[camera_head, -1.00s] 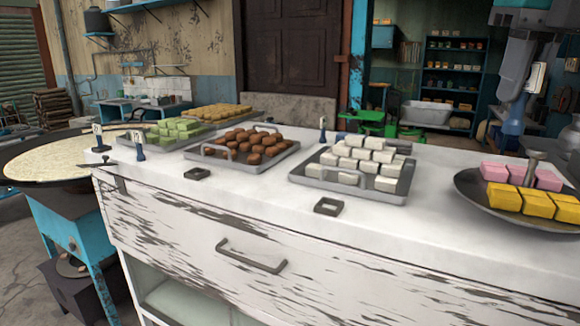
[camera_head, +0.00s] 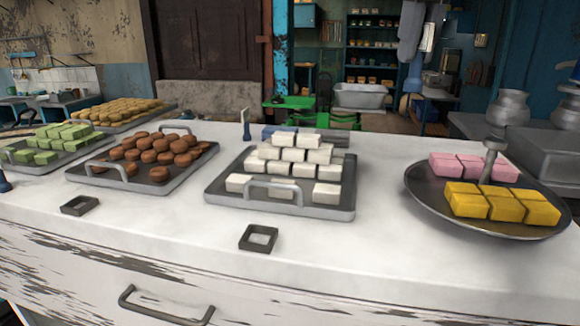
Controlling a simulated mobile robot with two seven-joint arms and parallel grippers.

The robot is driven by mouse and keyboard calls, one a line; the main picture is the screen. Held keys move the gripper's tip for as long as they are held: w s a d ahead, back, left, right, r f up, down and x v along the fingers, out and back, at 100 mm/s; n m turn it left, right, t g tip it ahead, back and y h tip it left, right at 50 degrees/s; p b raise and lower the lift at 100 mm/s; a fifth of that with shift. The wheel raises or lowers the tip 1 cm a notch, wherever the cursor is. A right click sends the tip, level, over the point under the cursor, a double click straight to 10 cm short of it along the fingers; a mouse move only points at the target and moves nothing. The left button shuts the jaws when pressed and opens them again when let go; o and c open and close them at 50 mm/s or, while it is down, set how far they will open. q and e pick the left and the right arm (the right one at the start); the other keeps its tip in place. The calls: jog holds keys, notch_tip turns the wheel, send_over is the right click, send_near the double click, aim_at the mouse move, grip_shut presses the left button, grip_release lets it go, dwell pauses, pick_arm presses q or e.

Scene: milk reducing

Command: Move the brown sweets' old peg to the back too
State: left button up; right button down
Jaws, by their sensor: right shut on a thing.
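The brown sweets (camera_head: 158,148) lie on a metal tray (camera_head: 150,189) at the left. Another blue peg (camera_head: 246,125) with a small card stands at the back of the counter, between the brown and white sweets. Part of a further blue peg (camera_head: 4,184) shows at the left edge. My left gripper is not in view.
White sweets (camera_head: 290,155) are stacked on a tray (camera_head: 280,203). Pink and yellow sweets (camera_head: 485,204) sit on a round dish (camera_head: 425,198) at right. Dark square frames (camera_head: 80,205) (camera_head: 258,238) lie at the front. The white counter (camera_head: 375,170) is clear between white tray and dish.

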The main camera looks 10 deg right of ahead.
jog(key=shift+s, duration=0.1)
jog(key=shift+f, duration=0.4)
notch_tip(320, 180, down, 19)
jog(key=b, duration=0.2)
jog(key=shift+f+b, duration=0.15)
jog(key=shift+b, duration=0.15)
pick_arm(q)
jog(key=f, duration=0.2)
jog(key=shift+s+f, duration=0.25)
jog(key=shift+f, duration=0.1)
pick_arm(e)
jog(key=shift+f, duration=0.15)
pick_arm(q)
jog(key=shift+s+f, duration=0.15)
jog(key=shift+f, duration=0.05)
pick_arm(e)
jog(key=c, duration=1.1)
grip_release()
